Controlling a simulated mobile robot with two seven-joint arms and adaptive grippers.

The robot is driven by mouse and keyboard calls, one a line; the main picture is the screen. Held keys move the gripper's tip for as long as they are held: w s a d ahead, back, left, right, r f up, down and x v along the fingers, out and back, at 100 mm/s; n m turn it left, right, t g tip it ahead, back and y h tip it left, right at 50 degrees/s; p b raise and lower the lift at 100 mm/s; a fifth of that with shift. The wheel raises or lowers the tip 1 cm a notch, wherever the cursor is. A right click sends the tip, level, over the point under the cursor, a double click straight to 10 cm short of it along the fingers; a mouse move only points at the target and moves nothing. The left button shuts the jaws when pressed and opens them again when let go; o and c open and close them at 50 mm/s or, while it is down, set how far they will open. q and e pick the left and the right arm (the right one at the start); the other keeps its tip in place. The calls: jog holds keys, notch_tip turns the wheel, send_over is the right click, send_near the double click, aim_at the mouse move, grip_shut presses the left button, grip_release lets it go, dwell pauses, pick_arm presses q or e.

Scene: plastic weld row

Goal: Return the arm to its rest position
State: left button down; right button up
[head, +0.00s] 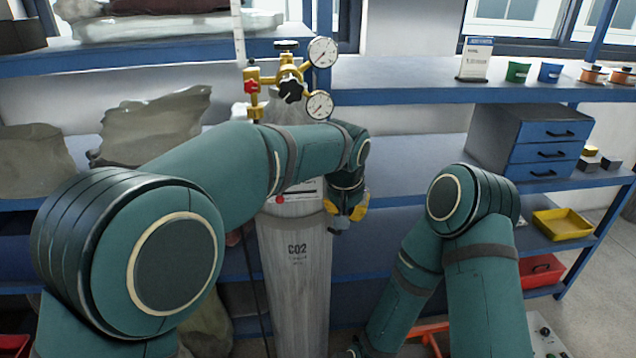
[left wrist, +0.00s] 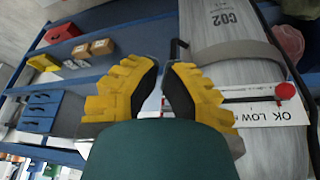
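My left arm reaches in from the left in the head view and crosses in front of a grey CO2 cylinder (head: 297,265). My left gripper (head: 346,214) has yellow fingers and points down beside the cylinder's right side. In the left wrist view the left gripper (left wrist: 163,75) has its two fingers a little apart, with nothing seen between them. The cylinder (left wrist: 225,60) also shows there, behind the fingers, with an "OK LOW" label strip. My right arm is folded at the right of the head view, its forearm running down; its gripper is out of view.
A brass regulator (head: 288,80) with two gauges tops the cylinder. Blue shelving (head: 420,95) stands behind, holding a blue drawer unit (head: 540,140), a yellow bin (head: 562,224) and a red bin (head: 541,270). Grey plastic-wrapped bundles (head: 150,125) lie on the left shelf.

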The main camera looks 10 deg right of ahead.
pick_arm(q)
jog(key=s+a+f+n+g+b, duration=0.1)
jog(key=a+f, duration=0.5)
jog(key=f, duration=0.3)
jog(key=s+a+f+n+h, duration=0.1)
jog(key=a+f, duration=0.4)
jog(key=f, duration=0.3)
jog(key=s+a+f+n+g+b, duration=0.1)
jog(key=a+f, duration=0.5)
jog(key=f, duration=0.3)
jog(key=s+a+f+n, duration=0.2)
jog(key=s+a+f, duration=0.3)
jog(key=s, duration=0.4)
jog(key=s+a+f+n+b, duration=0.1)
jog(key=s+a+f+n, duration=0.2)
jog(key=s+a+f, duration=0.3)
jog(key=s+a, duration=0.1)
jog(key=s, duration=0.1)
jog(key=shift+s+a+f+h, duration=0.2)
jog(key=shift+s+f+h, duration=0.1)
jog(key=shift+s+h, duration=0.1)
